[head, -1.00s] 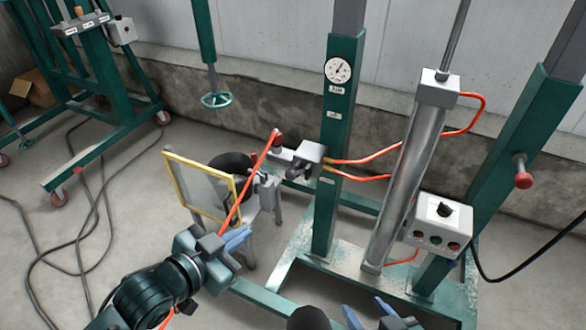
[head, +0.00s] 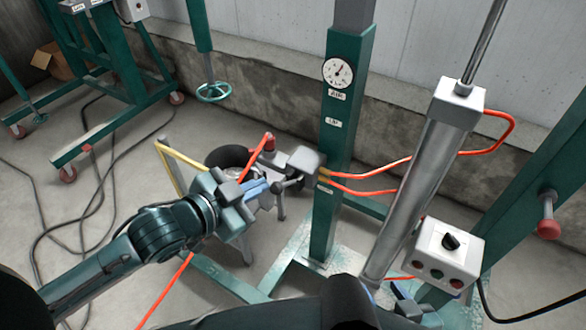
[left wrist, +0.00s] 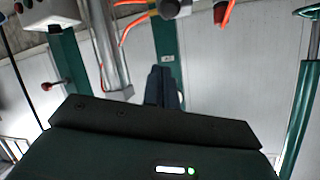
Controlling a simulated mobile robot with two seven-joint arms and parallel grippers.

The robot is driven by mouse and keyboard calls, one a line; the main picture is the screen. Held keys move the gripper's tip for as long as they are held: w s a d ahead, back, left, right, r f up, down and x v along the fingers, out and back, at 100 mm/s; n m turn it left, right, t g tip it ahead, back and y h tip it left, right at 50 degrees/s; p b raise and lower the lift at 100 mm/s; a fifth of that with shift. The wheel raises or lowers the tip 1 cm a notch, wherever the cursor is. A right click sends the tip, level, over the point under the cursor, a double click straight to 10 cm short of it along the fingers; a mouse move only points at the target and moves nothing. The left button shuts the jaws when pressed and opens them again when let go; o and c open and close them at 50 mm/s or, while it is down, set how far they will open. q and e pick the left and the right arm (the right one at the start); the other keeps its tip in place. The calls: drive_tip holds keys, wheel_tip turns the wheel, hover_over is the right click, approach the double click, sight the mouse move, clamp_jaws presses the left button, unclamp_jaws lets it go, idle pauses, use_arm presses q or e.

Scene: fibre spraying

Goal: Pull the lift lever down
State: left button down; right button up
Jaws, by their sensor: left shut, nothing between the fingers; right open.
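A grey valve block (head: 304,163) sits on the left side of the green post, with two orange hoses at its right. A short rod with a dark end (head: 291,184) points down-left from it; it looks like the lift lever. My left gripper (head: 268,187) is shut and empty, its blue fingers just left of the rod; I cannot tell whether they touch. The left wrist view shows the shut dark fingers (left wrist: 164,88) below a grey rounded part at the top edge. My right gripper (head: 405,293) is open at the bottom, mostly hidden behind my own arm.
The green post (head: 341,120) carries a gauge (head: 338,73). A grey cylinder (head: 420,180) and a white control box (head: 449,255) stand to the right. Cables lie on the floor at left.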

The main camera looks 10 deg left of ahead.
sight(279, 189)
use_arm(q)
drive_tip(key=shift+w+d, duration=0.2)
drive_tip(key=shift+w, duration=0.05)
use_arm(e)
drive_tip(key=shift+w+d, duration=0.1)
drive_tip(key=shift+w, duration=0.15)
use_arm(q)
drive_tip(key=shift+s, duration=0.1)
use_arm(e)
drive_tip(key=shift+s, duration=0.15)
use_arm(q)
drive_tip(key=x, duration=1)
drive_tip(key=shift+s+a+f, duration=0.3)
drive_tip(key=shift+a+f, duration=0.35)
drive_tip(key=shift+f, duration=0.05)
drive_tip(key=shift+s+a+f, duration=0.3)
drive_tip(key=shift+a+f, duration=0.4)
use_arm(e)
drive_tip(key=shift+f, duration=0.15)
use_arm(q)
drive_tip(key=shift+f+b, duration=0.1)
drive_tip(key=shift+b, duration=0.3)
use_arm(e)
drive_tip(key=shift+f, duration=0.1)
